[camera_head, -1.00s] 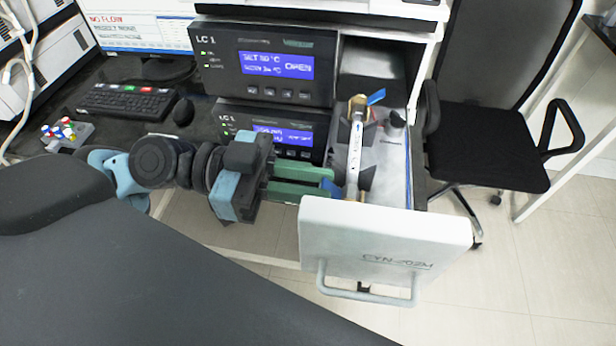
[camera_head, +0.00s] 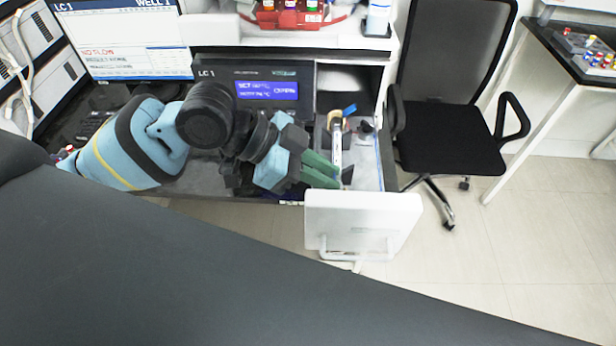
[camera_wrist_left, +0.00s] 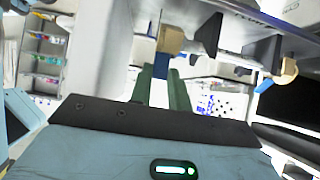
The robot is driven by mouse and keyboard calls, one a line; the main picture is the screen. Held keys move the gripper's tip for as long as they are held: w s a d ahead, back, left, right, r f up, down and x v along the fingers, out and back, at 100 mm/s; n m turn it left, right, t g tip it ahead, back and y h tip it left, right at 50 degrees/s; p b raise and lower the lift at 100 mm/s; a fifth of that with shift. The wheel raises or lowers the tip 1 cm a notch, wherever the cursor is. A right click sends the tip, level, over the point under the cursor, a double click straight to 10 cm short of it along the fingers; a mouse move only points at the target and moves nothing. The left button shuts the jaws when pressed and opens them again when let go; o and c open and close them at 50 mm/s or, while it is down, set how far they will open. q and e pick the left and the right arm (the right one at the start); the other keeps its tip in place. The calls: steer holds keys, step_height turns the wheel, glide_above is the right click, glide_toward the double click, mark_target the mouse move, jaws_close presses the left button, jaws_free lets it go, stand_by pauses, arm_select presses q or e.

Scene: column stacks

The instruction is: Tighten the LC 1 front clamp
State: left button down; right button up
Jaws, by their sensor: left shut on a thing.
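The open LC 1 drawer has a white front panel (camera_head: 360,222). A slim silver column (camera_head: 336,150) lies in it, pointing away from the front. At its far end is a tan fitting with a blue lever (camera_head: 349,110). My left gripper (camera_head: 334,174) reaches in from the left, its green fingers at the column's near end, behind the panel. In the left wrist view the fingers are shut on a small blue piece, the front clamp (camera_wrist_left: 161,66), below a tan block (camera_wrist_left: 170,40). The fingers hide most of this clamp in the head view. My right gripper is not in view.
The LC 1 display unit (camera_head: 262,92) stands left of the drawer, close to my left arm. A monitor (camera_head: 125,40) is at the back left. A black chair (camera_head: 450,138) is on the right, with open floor in front of it.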

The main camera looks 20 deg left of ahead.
arm_select(q)
steer(key=y, duration=0.1)
steer(key=d+y, duration=0.1)
steer(key=d+r+y, duration=0.1)
steer(key=shift+w+g+y, duration=0.3)
steer(key=shift+w+g, duration=0.05)
steer(key=shift+g, duration=0.05)
steer(key=y, duration=0.1)
steer(key=d+g+y, duration=0.1)
steer(key=shift+w+d+f+y, duration=0.1)
steer(key=shift+w+d+y, duration=0.05)
steer(key=shift+d+y, duration=0.15)
steer(key=shift+w+d+f+g+y, duration=0.15)
steer(key=shift+d+y, duration=0.1)
steer(key=shift+y, duration=0.25)
steer(key=shift+d+f+g+y, duration=0.15)
steer(key=shift+d+y, duration=0.1)
steer(key=shift+y, duration=0.25)
steer(key=shift+w+d+f+g+y, duration=0.15)
steer(key=shift+d+y, duration=0.1)
steer(key=shift+y, duration=0.3)
steer(key=shift+d+f+g+y, duration=0.1)
steer(key=shift+d+g+y, duration=0.1)
steer(key=shift+y, duration=0.35)
steer(key=shift+f, duration=0.1)
steer(key=c, duration=1.3)
jaws_free()
